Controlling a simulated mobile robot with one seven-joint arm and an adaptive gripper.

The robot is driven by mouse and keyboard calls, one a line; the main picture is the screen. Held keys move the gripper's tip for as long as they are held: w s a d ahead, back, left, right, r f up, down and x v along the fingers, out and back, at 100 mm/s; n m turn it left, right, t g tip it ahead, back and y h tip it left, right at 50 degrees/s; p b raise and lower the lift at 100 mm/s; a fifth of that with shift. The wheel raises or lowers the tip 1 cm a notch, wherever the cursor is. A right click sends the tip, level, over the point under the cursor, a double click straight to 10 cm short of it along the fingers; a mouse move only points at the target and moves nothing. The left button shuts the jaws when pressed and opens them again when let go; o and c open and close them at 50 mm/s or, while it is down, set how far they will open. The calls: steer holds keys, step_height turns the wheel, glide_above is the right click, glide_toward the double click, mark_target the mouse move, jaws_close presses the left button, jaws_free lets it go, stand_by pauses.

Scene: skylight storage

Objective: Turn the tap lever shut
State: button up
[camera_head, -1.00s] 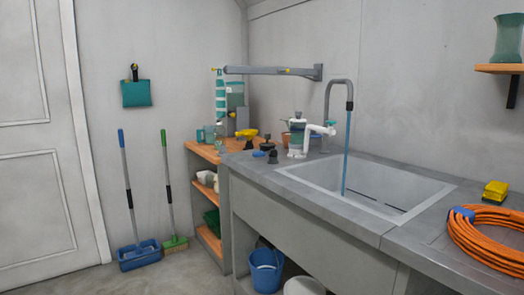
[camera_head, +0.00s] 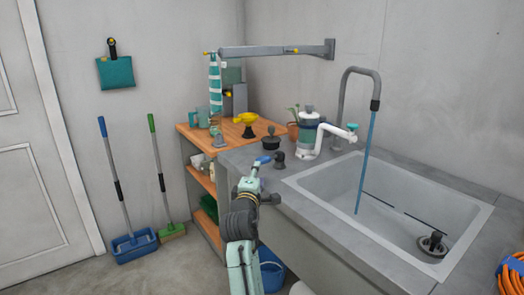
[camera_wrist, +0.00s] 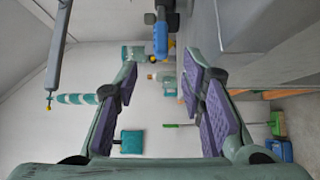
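The tap lever is a blue handle (camera_head: 262,160) beside a dark base (camera_head: 279,160) on the counter's near left corner, left of the sink. The grey gooseneck tap (camera_head: 345,95) pours a blue stream of water (camera_head: 365,160) into the sink (camera_head: 320,180). My gripper (camera_head: 252,178) is close to the blue handle on its near side; contact cannot be told from the head view. In the wrist view my gripper (camera_wrist: 162,72) is open and empty, its purple pads apart. The blue handle (camera_wrist: 160,38) shows past the fingertips there, apart from the pads.
A white jug-like dispenser (camera_head: 310,135), a dark lidded pot (camera_head: 271,140) and a potted plant (camera_head: 292,128) stand near the lever. A grey wall arm (camera_head: 275,50) crosses above. An orange shelf (camera_head: 185,132) stands at left. Floor at left holds a broom and blue dustpan (camera_head: 133,245).

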mark_target(262, 163)
steer(key=w+p, duration=0.1)
steer(key=w, duration=0.2)
steer(key=w+d, duration=0.1)
steer(key=w, duration=0.3)
steer(key=w+d+p, duration=0.1)
steer(key=w, duration=0.2)
steer(key=shift+w+p, duration=0.35)
steer(key=shift+c, duration=0.3)
jaws_close()
steer(key=shift+f, duration=0.1)
